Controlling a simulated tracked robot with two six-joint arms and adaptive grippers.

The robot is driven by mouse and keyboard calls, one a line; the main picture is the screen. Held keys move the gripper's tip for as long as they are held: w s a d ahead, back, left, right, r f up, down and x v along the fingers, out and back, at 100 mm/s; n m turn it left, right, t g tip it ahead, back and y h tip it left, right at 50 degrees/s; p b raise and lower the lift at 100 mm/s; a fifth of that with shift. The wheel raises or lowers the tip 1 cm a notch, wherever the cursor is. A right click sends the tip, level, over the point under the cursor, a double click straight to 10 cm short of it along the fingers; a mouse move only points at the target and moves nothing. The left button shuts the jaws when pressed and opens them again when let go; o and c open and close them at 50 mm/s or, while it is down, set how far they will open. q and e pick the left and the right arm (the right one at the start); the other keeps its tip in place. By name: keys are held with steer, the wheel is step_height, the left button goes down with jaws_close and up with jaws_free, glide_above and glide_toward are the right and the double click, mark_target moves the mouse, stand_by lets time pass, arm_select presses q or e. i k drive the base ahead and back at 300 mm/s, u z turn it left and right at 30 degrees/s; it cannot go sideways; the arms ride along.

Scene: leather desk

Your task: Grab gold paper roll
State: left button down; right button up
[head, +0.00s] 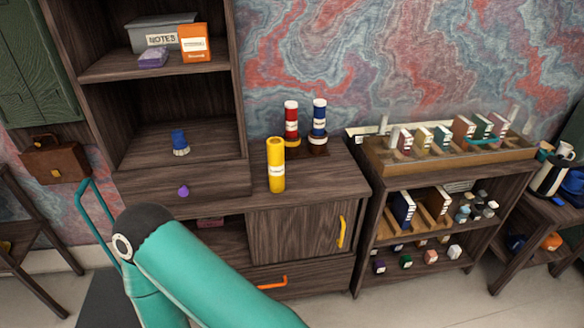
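The gold paper roll (276,172) is a yellow cylinder with a small pale label. It stands upright on the top of the low wooden cabinet (325,185), near the middle of the head view. Nothing touches it from my side. A teal arm link of mine crosses the lower left of the view, in front of and below the roll. Neither of my grippers shows, so their state is hidden.
Red (291,122) and blue (319,120) rolls stand upright behind the gold one. A bookcase (430,205) with books and jars is at right. A shelf unit at left holds a grey notes box (160,33) and an orange box (195,43). Cabinet top right of the roll is clear.

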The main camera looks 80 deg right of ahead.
mark_target(275, 145)
steer(key=z, duration=0.15)
steer(key=i, duration=0.15)
steer(key=z, duration=1.75)
steer(key=i, duration=0.85)
steer(key=u, duration=0.2)
steer(key=k, duration=0.7)
steer(key=z, duration=0.25)
steer(key=i, duration=0.75)
steer(key=u, duration=0.15)
